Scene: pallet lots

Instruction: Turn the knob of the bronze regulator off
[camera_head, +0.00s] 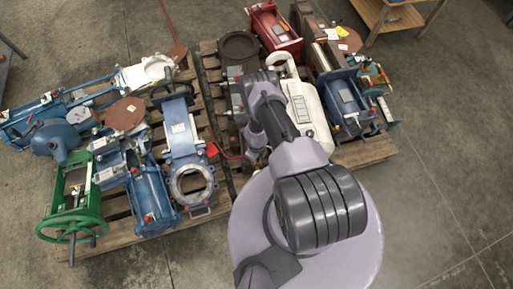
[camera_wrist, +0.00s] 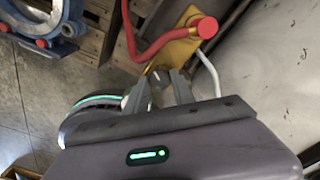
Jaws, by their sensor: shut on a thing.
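The bronze regulator (camera_wrist: 176,50) shows in the wrist view as a yellow-brown body just beyond my fingers, with a round red cap (camera_wrist: 207,27) at its upper right. A red hose (camera_wrist: 150,50) runs into it from the left, and a pale thin tube leaves it at the right. My gripper (camera_wrist: 163,88) is at the regulator's near end, its two fingers closed in on a small part there, which looks like its knob. The fingers hide most of that part, and how far it is turned cannot be seen. In the head view my arm hides the gripper and the regulator.
A large whitish casing (camera_wrist: 262,75) stands close at the right of my gripper; the white housing (camera_head: 312,118) shows in the head view. Blue valves (camera_head: 188,150) and a green handwheel unit (camera_head: 72,212) crowd the left pallet. Concrete floor is free at the right.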

